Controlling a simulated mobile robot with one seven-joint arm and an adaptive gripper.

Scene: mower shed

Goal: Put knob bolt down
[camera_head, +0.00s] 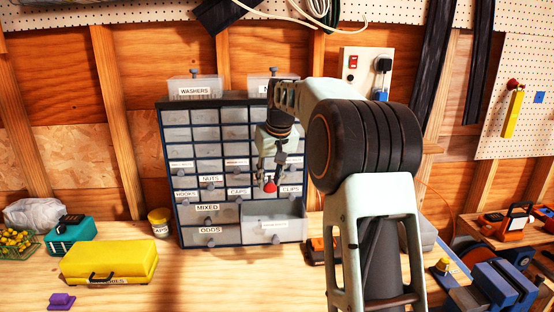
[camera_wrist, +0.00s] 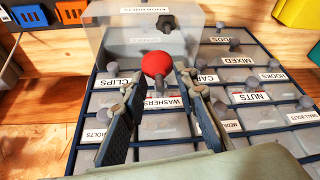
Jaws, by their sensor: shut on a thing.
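The knob bolt (camera_head: 270,186) has a round red head. My gripper (camera_head: 270,178) is shut on it, in front of the drawer cabinet (camera_head: 161,150) and above an open drawer (camera_head: 285,228) at its lower right. In the wrist view the red head of the knob bolt (camera_wrist: 156,64) shows between the fingertips of my gripper (camera_wrist: 157,82), with a grey shank below it.
Other drawers, labelled NUTS, CLIPS, MIXED and ODDS, look shut. On the bench (camera_head: 190,285) stand a yellow case (camera_head: 110,262), a teal box (camera_head: 72,233), a small yellow-lidded jar (camera_head: 159,222) and a purple item (camera_head: 61,301). An orange-and-black tool (camera_head: 322,250) sits right of the cabinet.

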